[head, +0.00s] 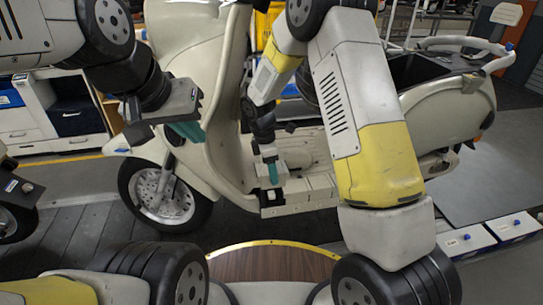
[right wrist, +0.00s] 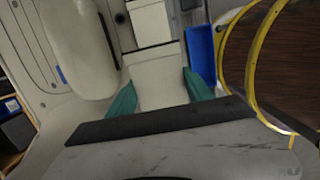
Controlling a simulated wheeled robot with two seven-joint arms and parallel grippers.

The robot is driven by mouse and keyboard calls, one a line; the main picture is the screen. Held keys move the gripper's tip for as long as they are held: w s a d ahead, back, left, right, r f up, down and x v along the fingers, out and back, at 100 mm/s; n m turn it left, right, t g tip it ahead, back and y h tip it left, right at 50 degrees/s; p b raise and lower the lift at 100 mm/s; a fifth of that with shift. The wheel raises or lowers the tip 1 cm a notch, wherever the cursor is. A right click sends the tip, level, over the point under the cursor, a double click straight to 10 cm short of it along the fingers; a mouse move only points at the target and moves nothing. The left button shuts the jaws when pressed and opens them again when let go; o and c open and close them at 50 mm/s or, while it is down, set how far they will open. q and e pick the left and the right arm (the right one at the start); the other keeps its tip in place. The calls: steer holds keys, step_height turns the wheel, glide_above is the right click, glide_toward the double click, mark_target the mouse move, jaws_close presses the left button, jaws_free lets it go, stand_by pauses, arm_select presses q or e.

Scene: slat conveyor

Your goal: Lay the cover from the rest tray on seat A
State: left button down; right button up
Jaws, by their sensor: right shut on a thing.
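My right gripper (head: 271,172) is low beside the scooter's footboard in the head view. It is shut on a pale cream piece, seemingly the cover (right wrist: 160,84), between its teal fingers in the right wrist view. In the head view my gripper and arm mostly hide the piece, and I cannot tell whether it touches anything below. My left gripper (head: 190,130) hangs in front of the scooter's front shield, above the front wheel. Its teal fingers overlap, so its opening is unclear. I cannot make out seat A or the rest tray for certain.
A cream scooter (head: 208,100) stands across the slat conveyor (head: 85,235). Two white boxes (head: 466,240) (head: 513,226) with blue parts stand at the right. A blue bin (right wrist: 201,55) is close to the right finger in the right wrist view. A drawer cabinet (head: 25,120) is at the left.

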mark_target(272, 193)
steer(key=shift+f, duration=0.1)
stand_by(0.3)
steer(key=shift+f, duration=3.75)
steer(key=shift+f, duration=0.55)
steer(key=o, duration=1.5)
steer(key=shift+w+r, duration=0.1)
steer(key=shift+r, duration=0.05)
